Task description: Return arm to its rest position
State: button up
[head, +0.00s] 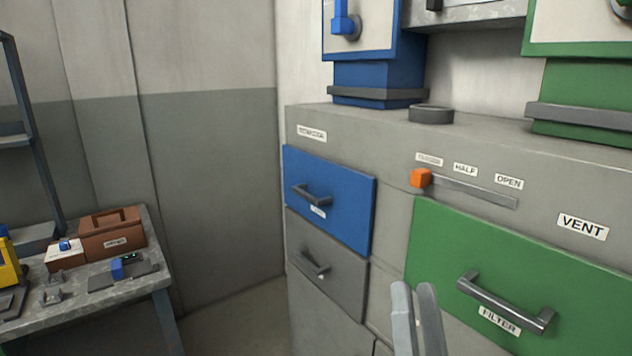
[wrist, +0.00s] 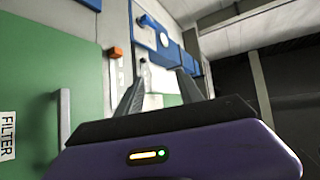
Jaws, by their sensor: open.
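My gripper (head: 414,290) shows at the bottom of the head view as two grey fingers in front of the cabinet. In the wrist view my gripper (wrist: 163,78) has its two dark fingers apart, with nothing between them. The green FILTER drawer (head: 455,250) is beside the fingers, and its grey handle (head: 505,303) is to their right. In the wrist view the green front (wrist: 40,70) and upright-looking handle (wrist: 64,118) are left of the fingers. The rest of my arm is out of the head view.
The orange slider knob (head: 421,178) sits at the left end of its track, away from OPEN. The blue drawer (head: 335,205) and grey drawer (head: 325,262) look shut. A workbench (head: 95,305) with a brown toolbox (head: 112,235) stands at left. Floor (head: 235,315) between is clear.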

jog(key=s+d+f+n+g, duration=0.2)
jog(key=s+f+g, duration=0.2)
jog(key=s+f, duration=0.3)
jog(key=s+d+f+n+g, duration=0.2)
jog(key=s+f, duration=0.6)
jog(key=s, duration=0.7)
jog(key=s+d+f+n+g+h, duration=0.1)
jog(key=s+d+f+n+g, duration=0.2)
jog(key=s+f+g, duration=0.3)
jog(key=s+f, duration=0.1)
jog(key=s, duration=0.4)
jog(key=shift+d+f, duration=0.15)
jog(key=shift+f, duration=0.2)
